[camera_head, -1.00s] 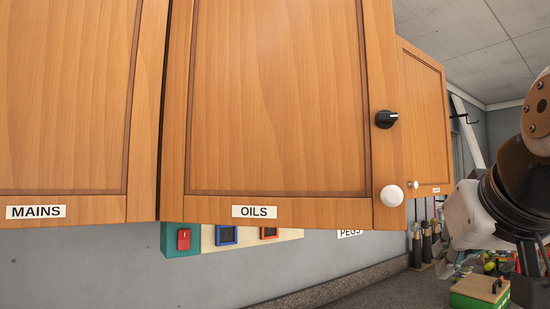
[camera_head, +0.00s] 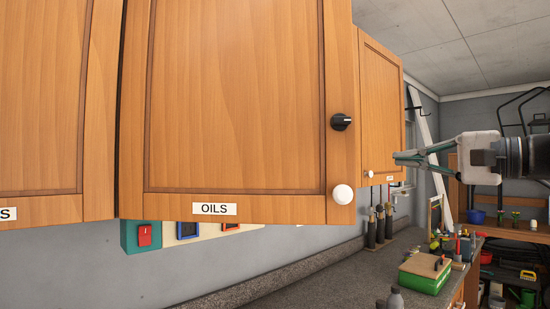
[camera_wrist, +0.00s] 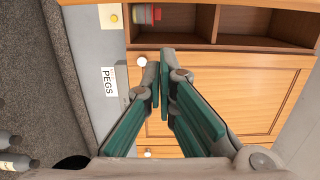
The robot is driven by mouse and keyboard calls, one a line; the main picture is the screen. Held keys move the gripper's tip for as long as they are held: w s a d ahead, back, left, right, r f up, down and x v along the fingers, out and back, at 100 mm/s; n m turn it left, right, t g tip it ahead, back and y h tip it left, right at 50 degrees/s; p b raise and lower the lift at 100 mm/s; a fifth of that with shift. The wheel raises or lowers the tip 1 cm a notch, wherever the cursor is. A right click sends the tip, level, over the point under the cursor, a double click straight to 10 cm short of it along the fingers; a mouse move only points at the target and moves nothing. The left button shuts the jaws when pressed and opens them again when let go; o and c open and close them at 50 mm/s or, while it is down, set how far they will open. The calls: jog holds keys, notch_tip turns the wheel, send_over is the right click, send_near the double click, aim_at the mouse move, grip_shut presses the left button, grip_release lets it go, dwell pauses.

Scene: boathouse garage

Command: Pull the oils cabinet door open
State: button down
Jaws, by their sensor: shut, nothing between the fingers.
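The oils cabinet door (camera_head: 235,100) is a large wooden panel with an OILS label (camera_head: 214,209) on its bottom rail. It looks shut. A round white knob (camera_head: 343,194) is at its lower right corner, and a black turn-knob (camera_head: 341,122) is above that. My gripper (camera_head: 398,158) is to the right of the door, apart from both knobs, its fingers pointing left. In the wrist view my gripper (camera_wrist: 161,66) is shut and empty, its green-padded fingers close together at the tips. A white knob (camera_wrist: 141,61) shows beside the fingertips there; I cannot tell which door it belongs to.
Another wooden cabinet (camera_head: 378,100) with a small pale knob stands farther right, behind my fingers. Below runs a grey worktop with a green box (camera_head: 425,276) and bottles (camera_head: 395,298). The wrist view shows a PEGS label (camera_wrist: 109,82) and an open shelf (camera_wrist: 262,24).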

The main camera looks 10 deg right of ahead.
jog(key=p+x, duration=0.1)
jog(key=x, duration=0.9)
jog(key=shift+s+a+p, duration=0.2)
jog(key=shift+s+p, duration=0.05)
jog(key=shift+s, duration=0.45)
jog(key=shift+s+a+p, duration=0.2)
jog(key=shift+s+p, duration=0.1)
jog(key=shift+s, duration=0.35)
jog(key=shift+s+a+p, duration=0.25)
jog(key=shift+s, duration=0.45)
